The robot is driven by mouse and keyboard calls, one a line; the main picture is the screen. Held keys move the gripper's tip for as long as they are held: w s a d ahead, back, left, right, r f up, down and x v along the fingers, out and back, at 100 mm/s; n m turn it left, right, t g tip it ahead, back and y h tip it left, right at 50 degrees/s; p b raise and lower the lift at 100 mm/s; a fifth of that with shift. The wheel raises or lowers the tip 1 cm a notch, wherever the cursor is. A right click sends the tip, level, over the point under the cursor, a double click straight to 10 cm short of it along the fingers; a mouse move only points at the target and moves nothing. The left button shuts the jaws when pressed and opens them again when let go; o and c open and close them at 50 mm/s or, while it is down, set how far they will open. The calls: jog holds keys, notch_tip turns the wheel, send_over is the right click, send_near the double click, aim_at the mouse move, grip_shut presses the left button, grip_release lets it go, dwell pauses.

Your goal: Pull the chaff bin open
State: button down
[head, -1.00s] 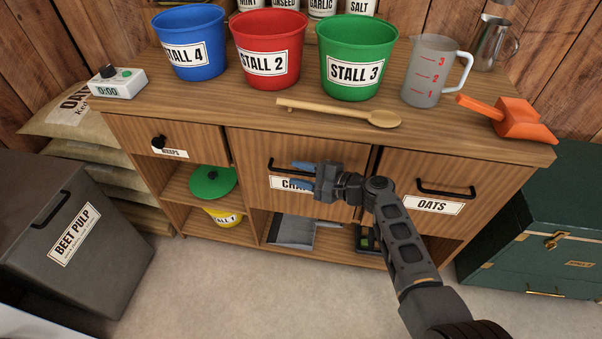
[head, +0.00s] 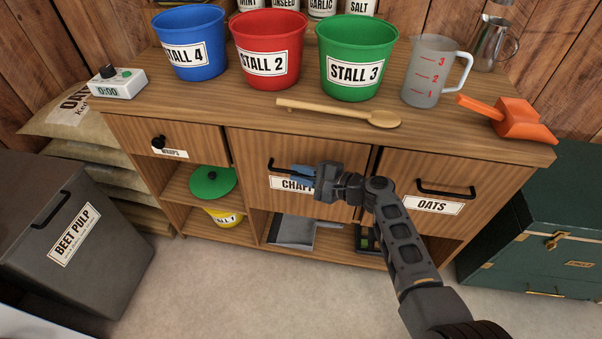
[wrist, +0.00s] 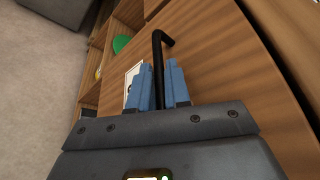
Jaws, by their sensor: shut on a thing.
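The chaff bin (head: 245,165) is a wooden front in the middle of the cabinet, flush with the fronts beside it, so it stands closed. Its white label is partly hidden by my gripper. Its black bar handle (head: 273,164) runs across above the label; the right part is hidden behind my gripper. My gripper (head: 303,176) has its blue fingers closed at the handle. In the wrist view the handle (wrist: 158,55) passes between the two blue fingers of my gripper (wrist: 163,84), which are shut on it.
The oats front (head: 400,170) with its own black handle is to the right. A wooden spoon (head: 340,111), buckets, a jug (head: 428,85) and an orange scoop (head: 520,120) stand on the top. A beet pulp bin (head: 40,225) is at left. The floor in front is clear.

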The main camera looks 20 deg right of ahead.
jog(key=s+a+p, duration=0.1)
jog(key=s+a, duration=0.7)
jog(key=s, duration=0.3)
jog(key=s+a+p, duration=0.1)
jog(key=s+a, duration=0.7)
jog(key=s, duration=0.4)
jog(key=shift+a, duration=0.4)
jog(key=shift+f, duration=0.1)
jog(key=c, duration=1.2)
grip_release()
jog(key=shift+o, duration=0.2)
jog(key=shift+d, duration=0.1)
jog(key=b+v, duration=0.1)
jog(key=v, duration=0.6)
jog(key=shift+s, duration=0.35)
jog(key=shift+d, duration=0.15)
